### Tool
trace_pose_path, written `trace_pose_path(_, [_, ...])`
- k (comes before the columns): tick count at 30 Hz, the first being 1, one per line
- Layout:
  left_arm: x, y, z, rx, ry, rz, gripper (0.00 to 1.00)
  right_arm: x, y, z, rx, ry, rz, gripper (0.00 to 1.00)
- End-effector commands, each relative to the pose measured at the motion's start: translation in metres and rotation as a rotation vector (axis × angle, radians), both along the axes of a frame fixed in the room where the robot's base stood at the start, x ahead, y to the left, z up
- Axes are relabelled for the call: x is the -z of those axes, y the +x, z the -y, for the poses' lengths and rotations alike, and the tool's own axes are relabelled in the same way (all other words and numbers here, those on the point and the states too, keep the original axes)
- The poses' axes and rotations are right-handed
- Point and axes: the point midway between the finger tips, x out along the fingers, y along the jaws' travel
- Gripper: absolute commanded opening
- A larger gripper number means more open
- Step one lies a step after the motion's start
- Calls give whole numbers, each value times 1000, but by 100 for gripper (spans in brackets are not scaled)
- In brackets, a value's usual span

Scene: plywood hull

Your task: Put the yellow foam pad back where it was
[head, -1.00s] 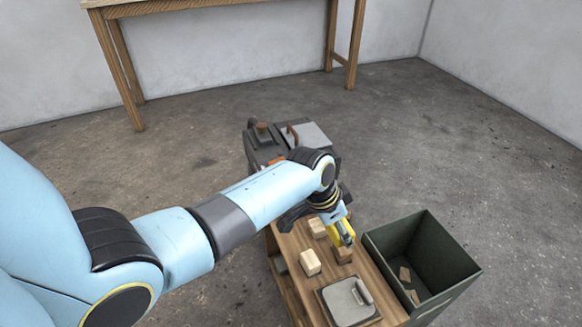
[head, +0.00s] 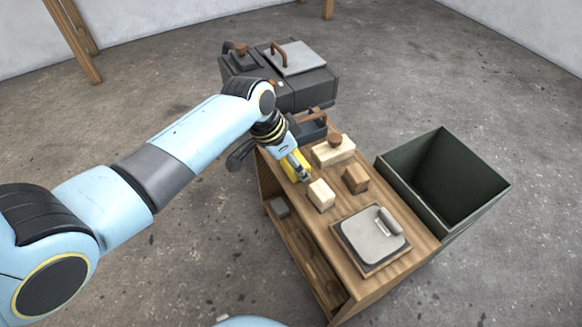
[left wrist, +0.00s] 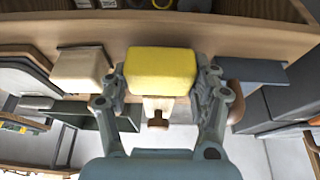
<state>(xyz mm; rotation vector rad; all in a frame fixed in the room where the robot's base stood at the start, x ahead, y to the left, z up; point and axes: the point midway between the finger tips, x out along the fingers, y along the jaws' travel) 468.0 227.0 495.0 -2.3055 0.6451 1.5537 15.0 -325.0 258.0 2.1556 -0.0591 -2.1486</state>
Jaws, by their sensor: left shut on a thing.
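The yellow foam pad (head: 292,168) is held by my left gripper (head: 301,166), above the left part of the wooden bench (head: 325,232). In the left wrist view the yellow foam pad (left wrist: 161,70) sits between the two fingers of the left gripper (left wrist: 160,88), which are shut on it. In the head view the pad is partly hidden by the gripper. A pale block (head: 321,194) is close in front of it. Whether the pad touches the bench cannot be told. My right gripper is not in view.
On the bench are a pale block with a brown knob (head: 333,152), a brown block (head: 355,180) and a grey lidded plate (head: 372,238). A dark blue tray (head: 312,130) and dark machine (head: 305,88) stand behind. A green bin (head: 397,190) is at right.

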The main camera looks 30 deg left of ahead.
Motion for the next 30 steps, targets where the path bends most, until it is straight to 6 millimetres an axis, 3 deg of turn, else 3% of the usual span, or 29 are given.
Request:
trace_pose_path(2, [14, -2, 0, 3, 1, -3, 31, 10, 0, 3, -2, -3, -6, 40])
trace_pose_path(17, [16, -1, 1, 4, 0, -1, 32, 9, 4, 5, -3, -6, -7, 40])
trace_pose_path(18, [17, -1, 0, 4, 0, -1, 64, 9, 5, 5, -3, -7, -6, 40])
trace_pose_path(21, [17, -1, 0, 4, 1, -2, 77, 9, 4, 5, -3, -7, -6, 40])
trace_pose_path(23, [17, -1, 0, 4, 1, -2, 85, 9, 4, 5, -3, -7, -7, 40])
trace_pose_path(30, [16, -1, 0, 4, 1, -1, 86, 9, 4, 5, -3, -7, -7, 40])
